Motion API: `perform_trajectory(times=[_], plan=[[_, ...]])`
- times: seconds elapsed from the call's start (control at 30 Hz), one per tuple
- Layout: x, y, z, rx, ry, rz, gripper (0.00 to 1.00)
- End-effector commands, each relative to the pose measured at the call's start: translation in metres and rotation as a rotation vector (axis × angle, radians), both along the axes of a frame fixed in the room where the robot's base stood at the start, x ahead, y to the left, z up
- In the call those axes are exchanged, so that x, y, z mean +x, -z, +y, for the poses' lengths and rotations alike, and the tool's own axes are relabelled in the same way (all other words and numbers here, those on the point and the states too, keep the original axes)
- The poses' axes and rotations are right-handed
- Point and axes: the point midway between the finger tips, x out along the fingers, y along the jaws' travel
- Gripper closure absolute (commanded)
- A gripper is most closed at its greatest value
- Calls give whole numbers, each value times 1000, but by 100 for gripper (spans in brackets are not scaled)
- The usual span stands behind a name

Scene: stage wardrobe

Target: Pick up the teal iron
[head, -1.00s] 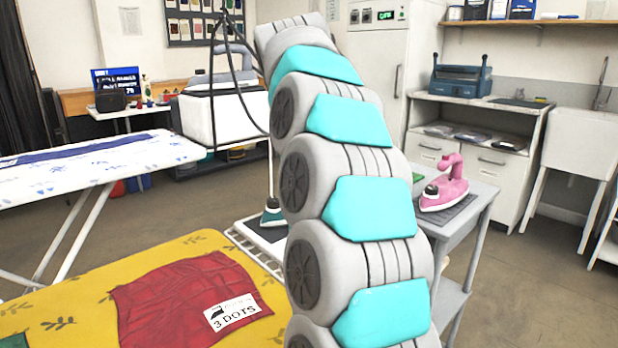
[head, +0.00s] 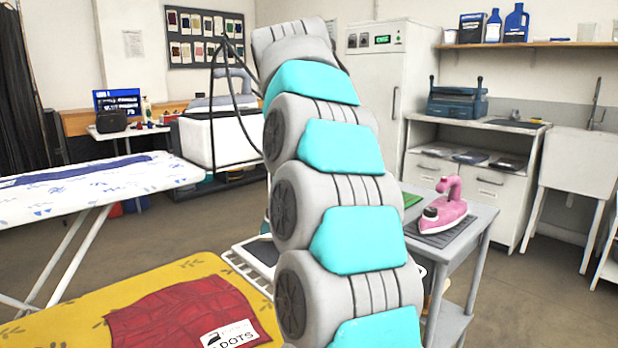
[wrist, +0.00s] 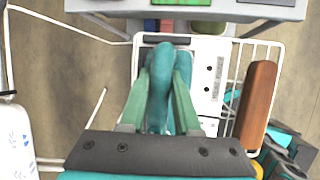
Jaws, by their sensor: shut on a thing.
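The teal iron (wrist: 160,92) shows from above in the wrist view, its thick teal handle between the two green fingers of my gripper (wrist: 163,80). My gripper is shut on the handle. Behind the iron is a white rest plate (wrist: 207,75) with dark dots in a white wire frame. I cannot tell whether the iron touches it. In the head view my arm hides my gripper and nearly all of the teal iron.
A pink iron (head: 444,210) stands on a dark mat on a grey side table (head: 470,235) right of my arm. A yellow ironing board (head: 90,310) with red cloth (head: 190,318) lies in front. A brown wooden bar (wrist: 258,105) is right of my gripper.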

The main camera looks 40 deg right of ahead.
Motion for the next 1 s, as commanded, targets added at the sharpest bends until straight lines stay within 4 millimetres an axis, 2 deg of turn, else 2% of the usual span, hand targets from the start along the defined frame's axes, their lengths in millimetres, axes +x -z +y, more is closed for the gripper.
perform_trajectory(times=[0.27,0.8,1.0], plan=[[-28,-3,8,-2,-1,-3,100],[-107,-12,31,-3,-1,-5,100],[-126,-13,37,-2,0,-2,100]])
